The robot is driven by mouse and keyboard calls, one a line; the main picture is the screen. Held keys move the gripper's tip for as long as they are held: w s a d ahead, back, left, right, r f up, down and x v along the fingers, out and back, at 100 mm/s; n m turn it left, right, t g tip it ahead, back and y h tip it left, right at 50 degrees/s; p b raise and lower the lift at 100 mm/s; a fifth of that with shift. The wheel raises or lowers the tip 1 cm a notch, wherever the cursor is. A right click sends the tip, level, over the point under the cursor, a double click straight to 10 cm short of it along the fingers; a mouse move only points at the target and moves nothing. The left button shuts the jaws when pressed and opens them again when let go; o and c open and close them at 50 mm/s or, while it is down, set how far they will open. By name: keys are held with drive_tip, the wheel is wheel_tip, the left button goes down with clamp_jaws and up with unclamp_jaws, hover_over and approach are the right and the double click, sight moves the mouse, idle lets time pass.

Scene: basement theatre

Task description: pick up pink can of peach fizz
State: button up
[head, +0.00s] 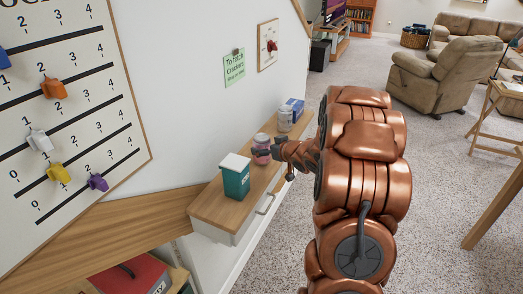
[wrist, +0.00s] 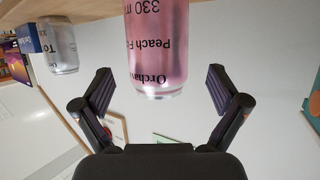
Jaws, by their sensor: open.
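The pink can of peach fizz (head: 261,150) stands on a narrow wooden wall shelf (head: 208,207) in the head view. In the wrist view, which is upside down, the pink can (wrist: 158,45) shows its "Peach" and "330 ml" print. My gripper (head: 268,153) is at the can in the head view, and my arm hides part of the shelf. In the wrist view my gripper (wrist: 160,90) is open, with one dark finger on each side of the can and a gap between each finger and the can.
A teal box with a white lid (head: 236,177) stands nearer on the shelf. The wall is close behind the shelf. Carpeted floor (head: 290,215) lies open to the right.

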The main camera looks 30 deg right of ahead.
drive_tip(key=shift+x, duration=1.8)
drive_tip(key=shift+d, duration=0.1)
drive_tip(key=c, duration=1.5)
drive_tip(key=shift+c, duration=0.5)
